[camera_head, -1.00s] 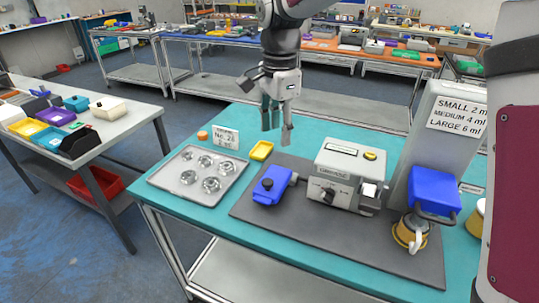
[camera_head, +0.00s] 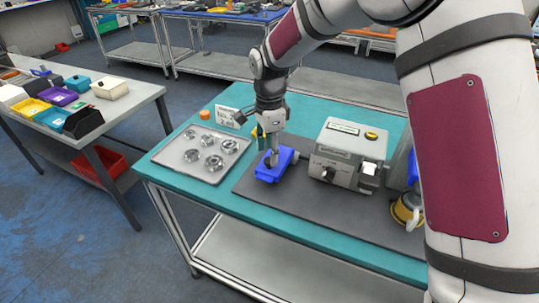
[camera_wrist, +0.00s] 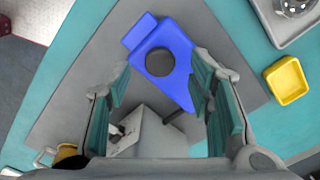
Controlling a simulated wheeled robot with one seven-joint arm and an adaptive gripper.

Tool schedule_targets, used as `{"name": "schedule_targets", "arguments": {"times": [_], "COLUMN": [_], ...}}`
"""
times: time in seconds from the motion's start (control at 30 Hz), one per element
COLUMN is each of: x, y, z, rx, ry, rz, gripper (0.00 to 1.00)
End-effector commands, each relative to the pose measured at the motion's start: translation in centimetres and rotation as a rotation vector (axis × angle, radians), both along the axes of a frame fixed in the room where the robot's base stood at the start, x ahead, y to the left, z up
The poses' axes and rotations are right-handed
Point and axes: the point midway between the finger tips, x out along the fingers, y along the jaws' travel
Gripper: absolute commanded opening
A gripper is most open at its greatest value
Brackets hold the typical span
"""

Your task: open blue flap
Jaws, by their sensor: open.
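The blue flap (camera_head: 284,165) is at the left end of the grey mat, beside the grey machine. It also shows in the wrist view as a blue plate (camera_wrist: 174,35) with a round dark knob (camera_wrist: 160,62) on it. My gripper (camera_head: 270,153) points down over this blue part in the head view and hides some of it. In the wrist view, my gripper's (camera_wrist: 162,85) fingers are apart, with the knob and part of the blue plate showing between them. Nothing is held. Whether a finger touches the blue part, I cannot tell.
A yellow tray (camera_wrist: 287,81) is close by. A metal tray (camera_head: 183,155) of round parts lies left. My arm covers the right side.

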Motion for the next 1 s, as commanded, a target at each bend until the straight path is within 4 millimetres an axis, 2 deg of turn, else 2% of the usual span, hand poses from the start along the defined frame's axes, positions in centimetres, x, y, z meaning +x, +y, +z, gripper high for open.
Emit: {"name": "schedule_targets", "arguments": {"times": [0.2, 0.53, 0.57, 0.77, 1.0], "x": [0.0, 0.0, 0.0, 0.0, 0.1], "y": [-0.1, 0.0, 0.0, 0.0, 0.0], "z": [-2.1, -2.5, -2.5, -2.4, -2.4], "rx": [-0.002, -0.001, -0.001, -0.001, 0.001], "ry": [0.001, 0.000, 0.000, 0.000, 0.003], "rz": [0.000, 0.000, 0.000, 0.000, 0.000], "gripper": [0.48, 0.48, 0.46, 0.00, 0.00]}}
